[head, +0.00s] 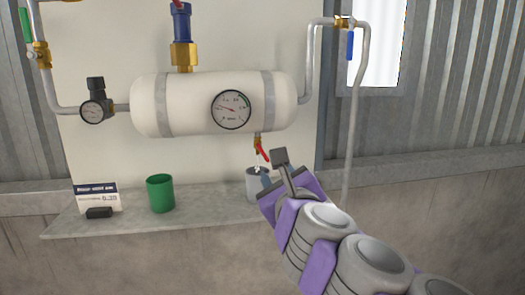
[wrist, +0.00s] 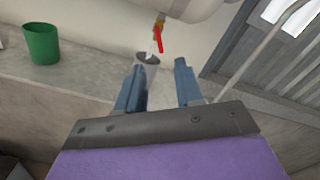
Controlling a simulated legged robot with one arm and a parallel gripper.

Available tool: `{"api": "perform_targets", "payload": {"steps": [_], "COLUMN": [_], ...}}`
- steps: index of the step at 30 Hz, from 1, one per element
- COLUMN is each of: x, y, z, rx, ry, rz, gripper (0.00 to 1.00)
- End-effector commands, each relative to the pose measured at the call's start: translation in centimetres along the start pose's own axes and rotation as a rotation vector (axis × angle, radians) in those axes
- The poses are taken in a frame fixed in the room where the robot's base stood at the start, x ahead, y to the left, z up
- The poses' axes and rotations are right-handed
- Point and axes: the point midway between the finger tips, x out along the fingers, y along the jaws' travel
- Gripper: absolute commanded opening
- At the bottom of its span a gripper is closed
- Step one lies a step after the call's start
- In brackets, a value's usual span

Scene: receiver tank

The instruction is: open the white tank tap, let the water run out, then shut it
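The white tank (head: 200,105) hangs on the wall panel in the head view. Its brass tap with a red handle (head: 263,153) sits under the tank, right of centre; the handle slants down to the right. The tap also shows at the top of the wrist view (wrist: 158,34). A thin pale stream, seemingly water, shows below the tap, above a grey cup (head: 253,187). My gripper (head: 273,168) is just right of and below the tap, apart from it. In the wrist view its two fingers (wrist: 158,70) are spread with nothing between them. They partly hide the cup.
A green cup (head: 160,194) and a small sign (head: 96,196) stand on the grey shelf (head: 205,219), to the left. A pipe with a blue-handled valve (head: 350,45) runs down at right. A round gauge (head: 231,109) is on the tank front.

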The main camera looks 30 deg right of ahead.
Motion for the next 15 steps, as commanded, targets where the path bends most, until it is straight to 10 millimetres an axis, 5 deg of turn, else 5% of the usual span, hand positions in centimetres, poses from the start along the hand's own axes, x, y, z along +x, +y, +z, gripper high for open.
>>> {"api": "perform_targets", "payload": {"steps": [15], "x": [9.4], "y": [0.1], "z": [0.0], "rx": [-0.002], "ry": [0.003], "rz": [0.003], "gripper": [0.36]}}
